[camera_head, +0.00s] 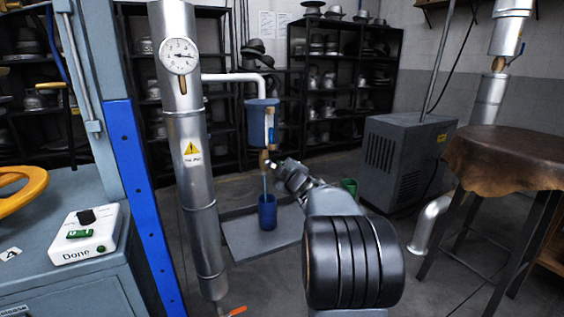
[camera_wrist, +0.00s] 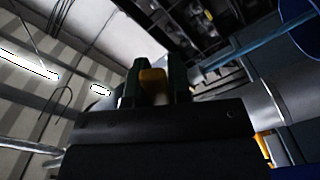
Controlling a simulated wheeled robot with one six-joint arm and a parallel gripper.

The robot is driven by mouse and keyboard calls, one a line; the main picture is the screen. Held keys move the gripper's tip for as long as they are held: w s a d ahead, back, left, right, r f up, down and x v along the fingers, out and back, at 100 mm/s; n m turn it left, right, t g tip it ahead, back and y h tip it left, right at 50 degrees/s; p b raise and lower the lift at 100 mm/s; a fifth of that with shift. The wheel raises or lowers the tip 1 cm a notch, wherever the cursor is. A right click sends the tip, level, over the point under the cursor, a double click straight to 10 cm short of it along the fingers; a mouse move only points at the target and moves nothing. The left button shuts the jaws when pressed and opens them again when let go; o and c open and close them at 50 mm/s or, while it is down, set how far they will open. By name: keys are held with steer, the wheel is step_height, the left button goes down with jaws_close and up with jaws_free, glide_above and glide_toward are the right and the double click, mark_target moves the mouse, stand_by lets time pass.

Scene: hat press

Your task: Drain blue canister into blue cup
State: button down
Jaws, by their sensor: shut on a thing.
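The blue canister (camera_head: 257,125) hangs at the end of a white pipe, with a sight tube on its right side. A brass valve (camera_head: 264,157) sits below it. A thin light-blue stream (camera_head: 265,185) runs from the valve down to the blue cup (camera_head: 267,213), which stands upright on a grey tray (camera_head: 238,240). My gripper (camera_head: 275,168) is at the valve, coming from the right. In the wrist view my gripper (camera_wrist: 154,85) is shut on a yellow-brass piece (camera_wrist: 153,83), apparently the valve handle. A blue rim (camera_wrist: 288,38) and a bluish streak show at upper right there.
A silver pipe with a gauge (camera_head: 180,55) and warning label stands left of the canister. A green cup (camera_head: 349,187) is behind my arm. A grey cabinet (camera_head: 405,155) and leather-topped stool (camera_head: 505,160) stand right. A "Done" button box (camera_head: 88,233) is at left.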

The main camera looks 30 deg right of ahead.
steer(key=shift+a+f+m+p, duration=0.35)
steer(key=shift+f+m+p, duration=0.15)
steer(key=shift+m, duration=0.7)
steer(key=c, duration=1)
jaws_free()
steer(key=shift+c, duration=0.2)
